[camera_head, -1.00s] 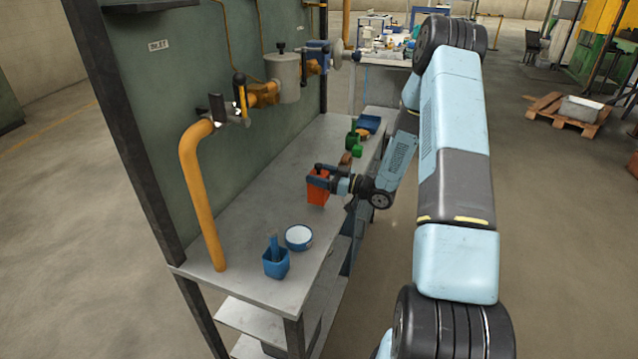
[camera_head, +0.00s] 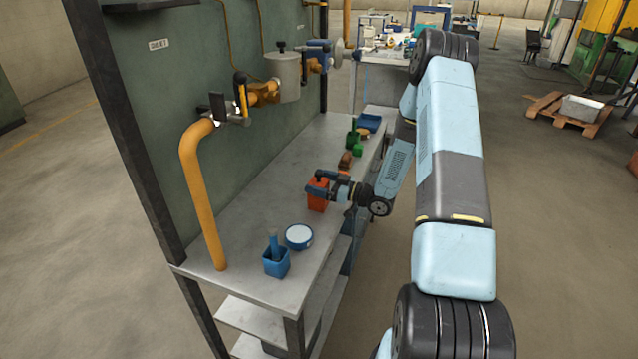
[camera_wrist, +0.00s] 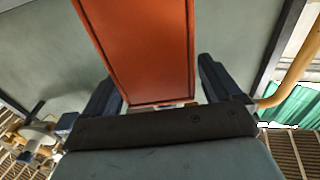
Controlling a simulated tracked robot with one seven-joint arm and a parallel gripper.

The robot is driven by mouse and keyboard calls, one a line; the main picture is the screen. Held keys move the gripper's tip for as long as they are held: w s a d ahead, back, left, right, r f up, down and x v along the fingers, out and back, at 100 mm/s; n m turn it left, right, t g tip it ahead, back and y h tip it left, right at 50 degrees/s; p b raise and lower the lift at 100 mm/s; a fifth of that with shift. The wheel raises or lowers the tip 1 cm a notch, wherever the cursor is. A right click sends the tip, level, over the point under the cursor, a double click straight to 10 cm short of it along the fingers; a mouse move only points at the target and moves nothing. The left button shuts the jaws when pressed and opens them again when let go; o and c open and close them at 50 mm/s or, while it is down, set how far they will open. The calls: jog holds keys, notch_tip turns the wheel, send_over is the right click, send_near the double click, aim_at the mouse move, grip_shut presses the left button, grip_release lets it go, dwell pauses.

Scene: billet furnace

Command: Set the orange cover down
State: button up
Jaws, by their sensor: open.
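The orange cover (camera_head: 317,194) is a box-like piece standing on the grey bench (camera_head: 262,189), near its right edge in the head view. My gripper (camera_head: 314,184) is open, with its two fingers on either side of the cover. In the wrist view the cover (camera_wrist: 140,45) reaches up from between the open fingers, with a gap visible on each side. My fingers hide part of the cover in the head view.
A blue cup (camera_head: 276,262) with a blue handle in it and a round white-topped blue tin (camera_head: 299,236) stand nearer on the bench. Green items (camera_head: 355,144) and a blue tray (camera_head: 368,122) lie farther back. An orange pipe (camera_head: 201,195) rises at the left.

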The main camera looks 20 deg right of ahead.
jog(key=shift+d+r, duration=0.15)
jog(key=r+v, duration=0.1)
jog(key=v, duration=1.1)
jog(key=w+r+h, duration=0.7)
jog(key=r+h, duration=0.2)
jog(key=r, duration=0.1)
jog(key=s+d+r+m+h, duration=0.1)
jog(key=s+r+m+h, duration=0.15)
jog(key=r, duration=0.45)
jog(key=s+d+r+m+h, duration=0.1)
jog(key=s+r+m+h, duration=0.2)
jog(key=r, duration=0.4)
jog(key=s+a+r+m+g+h, duration=0.25)
jog(key=s+r, duration=0.45)
jog(key=s, duration=0.7)
jog(key=s+a+m+g+y, duration=0.1)
jog(key=s+a, duration=0.3)
jog(key=s, duration=0.5)
jog(key=s+a+r+m+g, duration=0.1)
jog(key=s+a, duration=0.3)
jog(key=s, duration=0.5)
jog(key=shift+s+r+m+g+y, duration=0.3)
jog(key=shift+r+m+g+y, duration=0.05)
jog(key=shift+m+g+y, duration=0.1)
